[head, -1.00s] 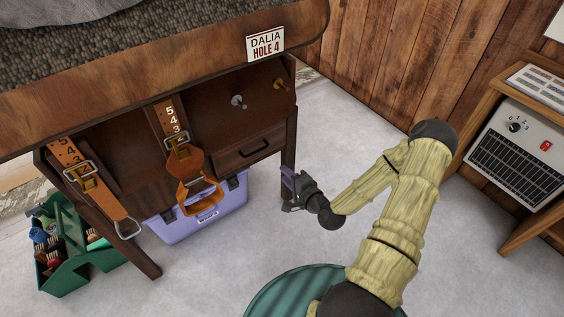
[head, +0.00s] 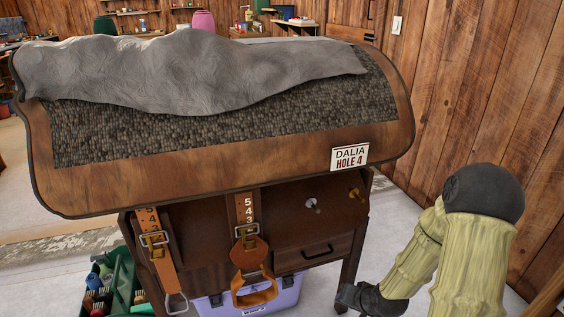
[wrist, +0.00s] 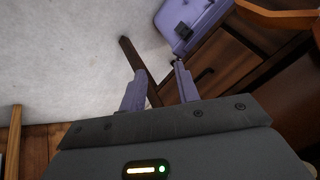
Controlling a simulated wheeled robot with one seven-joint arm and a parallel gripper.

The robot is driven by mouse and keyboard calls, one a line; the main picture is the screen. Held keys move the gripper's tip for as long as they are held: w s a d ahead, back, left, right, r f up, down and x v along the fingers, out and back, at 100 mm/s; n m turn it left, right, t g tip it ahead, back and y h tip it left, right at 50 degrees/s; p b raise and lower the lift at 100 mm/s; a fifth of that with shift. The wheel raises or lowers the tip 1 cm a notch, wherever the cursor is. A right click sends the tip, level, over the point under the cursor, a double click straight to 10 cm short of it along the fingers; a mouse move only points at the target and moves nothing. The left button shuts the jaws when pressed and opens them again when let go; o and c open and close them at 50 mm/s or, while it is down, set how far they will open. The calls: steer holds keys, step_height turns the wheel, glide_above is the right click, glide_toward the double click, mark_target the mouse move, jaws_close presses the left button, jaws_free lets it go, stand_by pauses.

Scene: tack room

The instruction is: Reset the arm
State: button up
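My gripper (wrist: 160,88) shows in the wrist view with its two purple fingers apart and nothing between them. In the head view my arm is folded at the lower right, and only the dark base of the gripper shows near the stand's right front leg; the fingers are out of clear sight there. In the wrist view the stand's leg (wrist: 140,62) lies beyond the fingers.
A purple box (head: 270,299) sits on the floor under the stand, and a green caddy (head: 122,283) with brushes is at the left. A drawer (head: 313,252) is close to my arm. A wooden wall (head: 465,90) stands at the right. Pale floor lies between.

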steer(key=s+a+r+n+g+h, duration=0.1)
steer(key=s+a+r+n+g, duration=0.1)
steer(key=s+r, duration=0.5)
steer(key=s+a+r+n+g+h, duration=0.1)
steer(key=s+r+n+g+h, duration=0.1)
steer(key=s+r, duration=0.5)
step_height(320, 180, up, 33)
steer(key=w+p, duration=0.2)
steer(key=p, duration=2.9)
steer(key=shift+f, duration=0.2)
steer(key=shift+d, duration=0.1)
